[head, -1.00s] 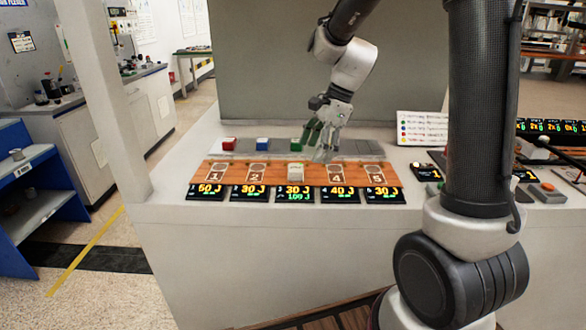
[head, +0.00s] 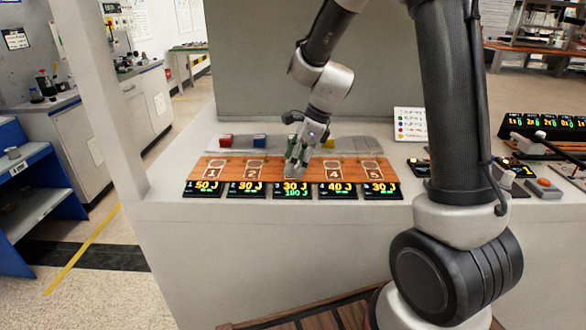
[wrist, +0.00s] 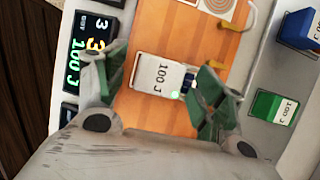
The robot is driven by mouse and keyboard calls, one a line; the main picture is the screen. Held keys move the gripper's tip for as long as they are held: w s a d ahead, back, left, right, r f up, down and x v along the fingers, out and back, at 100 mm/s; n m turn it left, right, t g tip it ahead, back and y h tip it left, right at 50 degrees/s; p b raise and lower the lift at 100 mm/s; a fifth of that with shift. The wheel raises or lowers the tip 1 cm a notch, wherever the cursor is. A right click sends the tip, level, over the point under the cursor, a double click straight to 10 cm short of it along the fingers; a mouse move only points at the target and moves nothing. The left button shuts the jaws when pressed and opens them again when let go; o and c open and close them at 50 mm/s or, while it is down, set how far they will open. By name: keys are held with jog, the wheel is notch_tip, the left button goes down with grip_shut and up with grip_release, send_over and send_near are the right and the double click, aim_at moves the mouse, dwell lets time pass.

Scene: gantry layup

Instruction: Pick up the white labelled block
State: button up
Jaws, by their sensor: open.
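The white labelled block (wrist: 158,82), marked "100 J", lies on the wooden board (wrist: 165,30) in the wrist view. My gripper (wrist: 160,92) is open, with one green-padded finger on each side of the block and a visible gap on the left. The right finger is closer to the block; whether it touches cannot be told. In the head view my gripper (head: 297,168) is low over the third place of the wooden board (head: 240,178) and hides most of the block.
A red block (head: 226,140), a blue block (head: 260,141) and a yellow block (head: 329,142) stand on the grey strip behind the board. A green block (wrist: 273,107) lies right of my gripper in the wrist view. Lit displays (head: 246,190) line the board's front.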

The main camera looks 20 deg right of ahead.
jog(key=c, duration=1.2)
jog(key=shift+o, duration=0.2)
